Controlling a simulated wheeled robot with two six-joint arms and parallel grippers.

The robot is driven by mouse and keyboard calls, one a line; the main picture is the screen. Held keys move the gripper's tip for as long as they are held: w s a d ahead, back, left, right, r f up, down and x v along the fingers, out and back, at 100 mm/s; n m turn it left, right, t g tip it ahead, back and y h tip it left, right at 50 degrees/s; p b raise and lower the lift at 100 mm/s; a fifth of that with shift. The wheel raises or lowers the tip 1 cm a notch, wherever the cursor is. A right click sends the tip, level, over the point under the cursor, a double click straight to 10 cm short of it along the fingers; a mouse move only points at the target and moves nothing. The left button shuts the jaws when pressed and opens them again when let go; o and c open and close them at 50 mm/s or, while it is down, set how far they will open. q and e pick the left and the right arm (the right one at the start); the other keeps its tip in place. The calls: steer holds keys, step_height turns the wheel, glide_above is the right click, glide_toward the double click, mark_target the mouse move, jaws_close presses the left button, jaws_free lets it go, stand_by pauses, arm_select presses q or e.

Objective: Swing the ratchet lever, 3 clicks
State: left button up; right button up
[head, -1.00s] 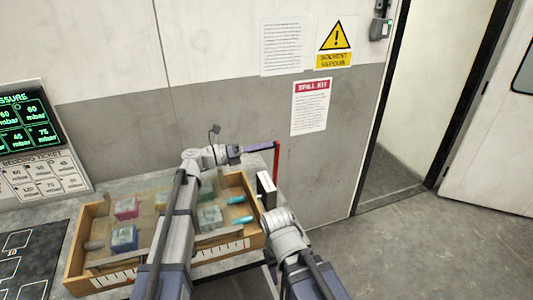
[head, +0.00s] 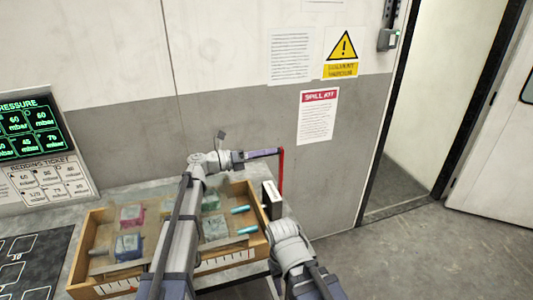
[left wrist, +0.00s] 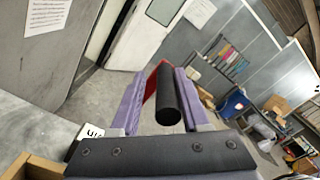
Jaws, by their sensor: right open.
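The red ratchet lever (head: 281,172) stands upright at the right end of the bench, beside a black and white box (head: 271,199). My left gripper (head: 276,152) is at the lever's top. In the left wrist view, the lever's black cylindrical grip (left wrist: 168,98) lies between the purple fingers of my left gripper (left wrist: 160,78).
A wooden tray (head: 228,259) with pink, blue and teal pieces lies on the bench under my left arm. A green pressure display (head: 30,125) and a bedding ticket board (head: 50,180) stand at the left. Open floor (head: 410,245) and a doorway are at the right.

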arm_select(q)
steer(key=shift+o, duration=0.7)
steer(key=shift+s+r, duration=0.1)
steer(key=shift+r, duration=0.05)
steer(key=v, duration=0.7)
steer(key=shift+a, duration=0.35)
steer(key=shift+s, duration=0.1)
